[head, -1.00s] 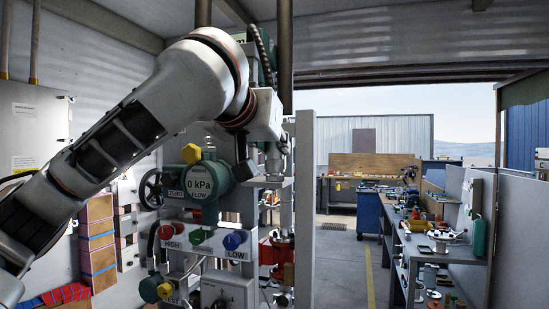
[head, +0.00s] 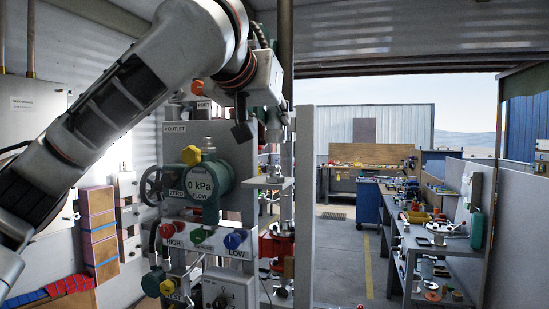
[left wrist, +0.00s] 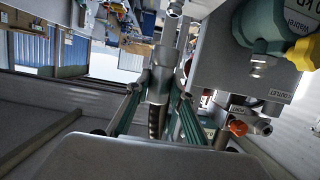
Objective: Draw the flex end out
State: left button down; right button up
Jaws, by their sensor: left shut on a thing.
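My left gripper (head: 260,128) hangs from the raised arm in front of the panel's upper right. In the left wrist view its teal fingers (left wrist: 158,100) are shut on the flex end, a grey metal cylindrical fitting (left wrist: 158,84). A dark ribbed hose (left wrist: 155,122) runs from the fitting back between the fingers. In the head view the fitting is hard to make out. A grey bracket (head: 270,183) on the panel's right side lies below the gripper, with a visible gap between them. My right gripper is not in view.
The panel carries a teal gauge (head: 200,185), a black handwheel (head: 151,187), and red (head: 167,231), green and blue (head: 233,241) knobs. An orange knob (left wrist: 238,128) is near the gripper. A shelf bench (head: 440,250) stands at right; the floor between is open.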

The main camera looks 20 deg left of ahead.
pick_arm(q)
jog(key=shift+r, duration=1.55)
